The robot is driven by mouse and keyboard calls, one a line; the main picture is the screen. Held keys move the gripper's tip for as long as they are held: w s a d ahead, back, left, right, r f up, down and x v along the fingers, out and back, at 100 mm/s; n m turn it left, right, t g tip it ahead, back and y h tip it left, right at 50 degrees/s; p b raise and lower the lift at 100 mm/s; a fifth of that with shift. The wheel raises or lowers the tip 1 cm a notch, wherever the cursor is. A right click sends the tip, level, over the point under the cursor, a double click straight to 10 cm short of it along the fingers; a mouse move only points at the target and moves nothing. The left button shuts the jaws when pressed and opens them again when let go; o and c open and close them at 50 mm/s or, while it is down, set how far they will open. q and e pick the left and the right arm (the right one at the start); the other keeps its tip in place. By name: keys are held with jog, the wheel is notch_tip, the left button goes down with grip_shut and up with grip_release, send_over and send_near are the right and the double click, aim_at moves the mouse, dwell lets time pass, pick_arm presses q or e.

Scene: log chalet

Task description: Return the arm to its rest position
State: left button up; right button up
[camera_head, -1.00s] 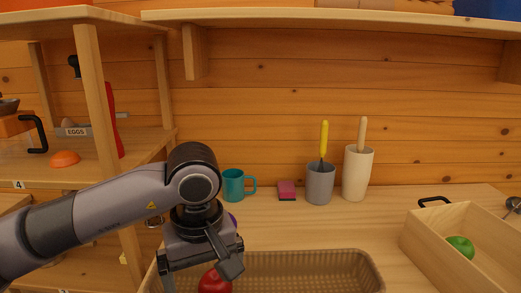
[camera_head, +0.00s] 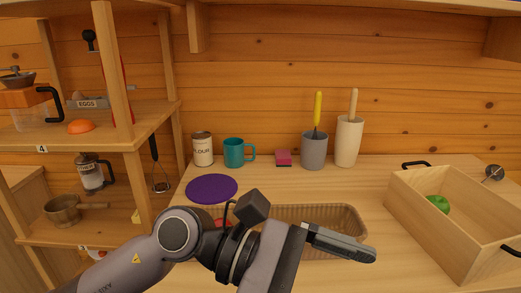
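My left gripper (camera_head: 338,243) is low in the head view, its arm coming in from the bottom left. It points right, in front of the woven basket (camera_head: 345,215). One finger shows at the far end of the palm; the other is below the picture edge. The gripper appears spread open, and I see nothing held in it. A bit of a red apple (camera_head: 220,223) shows in the basket, mostly hidden behind my wrist. My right gripper is not in view.
A wooden crate (camera_head: 410,210) with a green apple (camera_head: 437,203) stands at right. Shelves (camera_head: 135,140) stand at left. Counter between basket and crate is clear.

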pick_arm(q)
jog(key=w+a+r+n+t+h, duration=0.4)
jog(key=n+t, duration=0.4)
jog(key=n, duration=0.3)
jog(key=w+a+r+n+t+h, duration=0.3)
jog(key=w+r+n+t+h, duration=0.15)
jog(key=n+t, duration=0.5)
jog(key=w+a+f+n+t+y, duration=0.4)
jog(key=a+n+y, duration=0.4)
jog(key=n, duration=0.4)
jog(key=w+a+f+n+t+y, duration=0.2)
jog(key=a+f+n+t+y, duration=0.3)
jog(key=n+y, duration=0.65)
jog(key=s+a+f+n+g+y, duration=0.25)
jog(key=a+f+n+g, duration=0.2)
jog(key=f, duration=0.45)
jog(key=s+a+f+n+g+y, duration=0.2)
jog(key=s+a+f+n+g, duration=0.3)
jog(key=f, duration=0.5)
jog(key=s+a+f+n+g, duration=0.1)
jog(key=s+f+n+g, duration=0.3)
jog(key=s, duration=0.4)
jog(key=s+a+f+n+g, duration=0.2)
jog(key=s+f+g, duration=0.2)
jog(key=s+f, duration=0.25)
jog(key=w+d+f+t+h, duration=0.2)
jog(key=w+f+t, duration=0.3)
jog(key=f, duration=0.3)
jog(key=shift+w+d+t, duration=0.35)
jog(key=shift+d+t, duration=0.35)
